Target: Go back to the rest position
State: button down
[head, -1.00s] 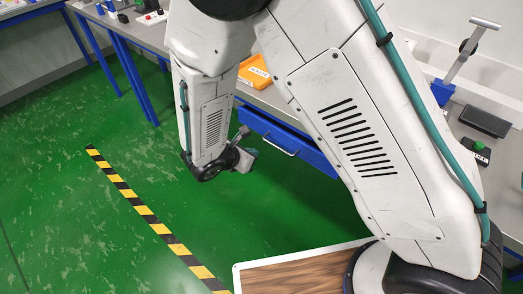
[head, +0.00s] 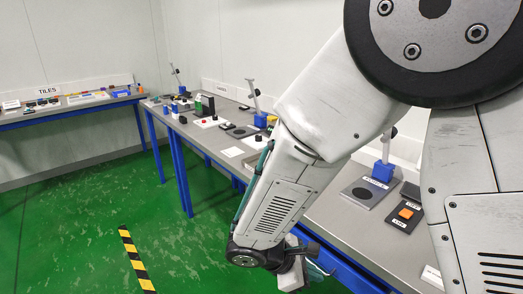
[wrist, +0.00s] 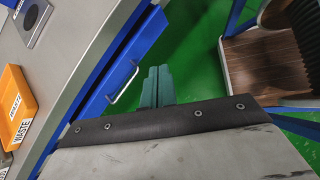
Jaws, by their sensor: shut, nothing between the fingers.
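My gripper (wrist: 156,86) shows in the wrist view as two teal fingers shut together with nothing between them. It points out over the green floor, to the right of the blue drawer front (wrist: 115,75) with its metal handle. In the head view my arm reaches down from the upper right, and its wrist end hangs at the lower middle in front of the workbench. The fingers are mostly hidden there.
A long grey workbench (head: 232,137) on blue legs carries several devices. An orange bin marked WASTE (wrist: 14,105) sits on the bench. A second table (head: 70,108) with a TILES sign stands at the back left. Open green floor with a striped tape line (head: 135,258) lies left.

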jog(key=s+d+r+m+y, duration=0.4)
jog(key=s+d+r+m, duration=0.3)
jog(key=r, duration=0.3)
jog(key=s+d+r+m+y, duration=0.5)
jog(key=s+d+r+m, duration=0.2)
jog(key=r+m, duration=0.3)
jog(key=shift+s+d+r, duration=0.25)
jog(key=shift+s+r, duration=0.45)
jog(key=shift+r, duration=0.05)
